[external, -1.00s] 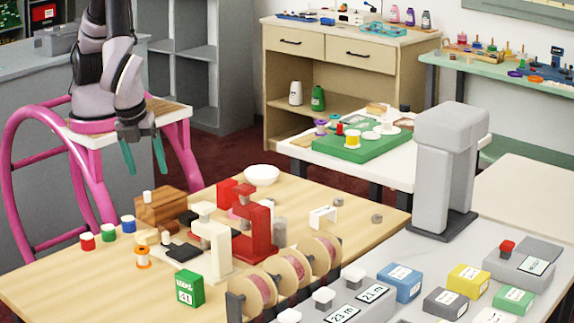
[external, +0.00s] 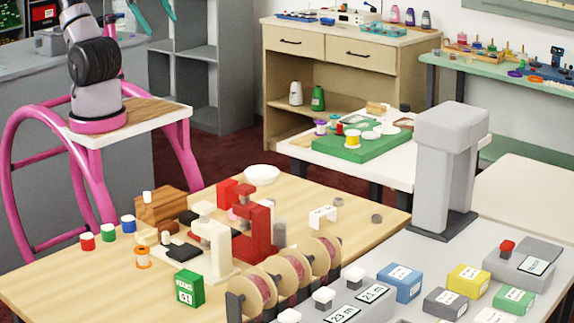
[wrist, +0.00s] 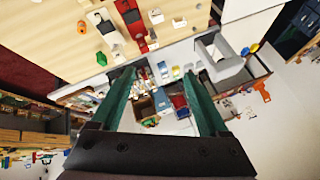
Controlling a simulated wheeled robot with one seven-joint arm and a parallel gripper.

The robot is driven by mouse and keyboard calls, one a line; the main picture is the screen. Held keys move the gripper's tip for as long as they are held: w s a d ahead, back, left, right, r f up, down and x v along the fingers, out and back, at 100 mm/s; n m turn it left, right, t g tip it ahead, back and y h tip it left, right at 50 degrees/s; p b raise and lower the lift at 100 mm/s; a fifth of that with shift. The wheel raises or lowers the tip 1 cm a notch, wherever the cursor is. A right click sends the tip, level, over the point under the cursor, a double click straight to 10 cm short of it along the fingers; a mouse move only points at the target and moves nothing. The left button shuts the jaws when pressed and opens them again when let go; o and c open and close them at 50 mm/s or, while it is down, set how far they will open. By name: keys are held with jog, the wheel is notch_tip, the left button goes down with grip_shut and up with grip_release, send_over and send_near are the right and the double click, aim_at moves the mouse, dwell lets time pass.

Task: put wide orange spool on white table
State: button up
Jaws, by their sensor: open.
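The wide orange spool (external: 143,258) stands upright near the left front part of the wooden table, with pale flanges and orange thread. It also shows small in the wrist view (wrist: 82,27), at the upper left. The white table (external: 398,172) stands behind the wooden table, with a green board and small items on it. My gripper (external: 162,26) is at the top left of the external view, high above and far from the spool, and partly cut off by the frame edge. In the wrist view its green fingers (wrist: 158,75) are spread with nothing held between them.
Red, green and blue spools (external: 108,232) stand left of the orange spool. A green box (external: 189,288), a cream machine (external: 215,245) and a red machine (external: 258,230) are to its right. A grey tower (external: 450,165) stands beside the white table.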

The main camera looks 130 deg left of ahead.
jog(key=shift+o, duration=0.6)
jog(key=shift+s+a+t, duration=0.2)
jog(key=shift+s+t, duration=0.1)
jog(key=shift+s, duration=0.25)
jog(key=shift+w, duration=0.1)
